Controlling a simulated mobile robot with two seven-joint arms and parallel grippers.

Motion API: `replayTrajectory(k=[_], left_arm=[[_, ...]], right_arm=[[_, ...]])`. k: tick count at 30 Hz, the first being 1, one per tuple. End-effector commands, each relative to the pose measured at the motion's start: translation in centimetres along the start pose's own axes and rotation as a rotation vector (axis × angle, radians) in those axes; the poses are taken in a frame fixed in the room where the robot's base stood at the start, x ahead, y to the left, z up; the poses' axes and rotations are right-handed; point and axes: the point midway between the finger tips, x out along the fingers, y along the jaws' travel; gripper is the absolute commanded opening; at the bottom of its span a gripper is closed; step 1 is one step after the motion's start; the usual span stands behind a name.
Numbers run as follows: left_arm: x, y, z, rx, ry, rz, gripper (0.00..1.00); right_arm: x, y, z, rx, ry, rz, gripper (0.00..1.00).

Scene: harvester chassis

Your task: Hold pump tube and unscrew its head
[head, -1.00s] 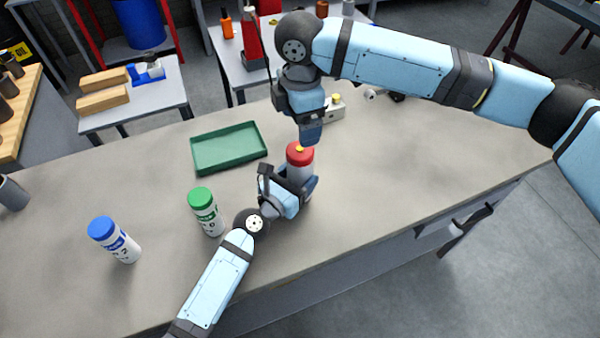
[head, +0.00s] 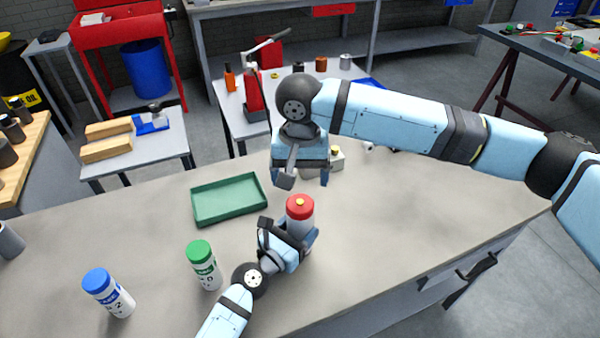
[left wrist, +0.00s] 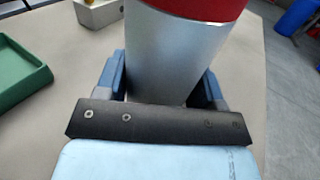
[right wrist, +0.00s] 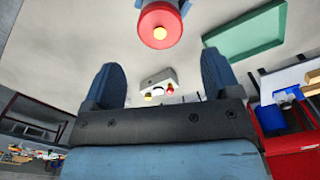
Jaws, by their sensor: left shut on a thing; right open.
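The pump tube (head: 307,226) stands upright on the bench, with a grey body and a red head (head: 299,206) that has a yellow tip. My left gripper (head: 294,243) is shut around the tube's body from the front left. In the left wrist view the grey tube (left wrist: 172,55) sits between the fingers, below the red head (left wrist: 205,6). My right gripper (head: 303,178) is open and empty, above and behind the head. In the right wrist view its fingers (right wrist: 160,82) are apart, and the red head (right wrist: 160,24) is outside them.
A green tray (head: 228,219) lies left of the tube. A green-capped bottle (head: 204,268) and a blue-capped bottle (head: 112,296) stand farther left. A small grey box with a yellow button (head: 336,161) is behind my right gripper. The bench at right is clear.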

Motion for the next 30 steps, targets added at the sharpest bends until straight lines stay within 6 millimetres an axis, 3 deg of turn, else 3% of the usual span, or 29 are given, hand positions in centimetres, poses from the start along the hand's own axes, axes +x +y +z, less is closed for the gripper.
replayTrajectory(k=[6,12,19,30], left_arm=[[0.0,0.0,-0.1,0.0,0.001,0.0,0.0],[0.0,0.0,-0.1,0.0,0.001,0.0,0.0],[0.0,0.0,-0.1,0.0,0.001,0.0,0.0],[0.0,0.0,-0.1,0.0,0.001,0.0,0.0]], right_arm=[[0.0,0.0,0.0,0.444,0.0,0.0,0.83],[0.0,0.0,0.0,0.694,0.0,0.0,0.83],[1.2,0.0,0.0,0.768,0.0,0.003,0.83],[6.6,0.0,0.0,0.765,0.0,0.002,0.83]])
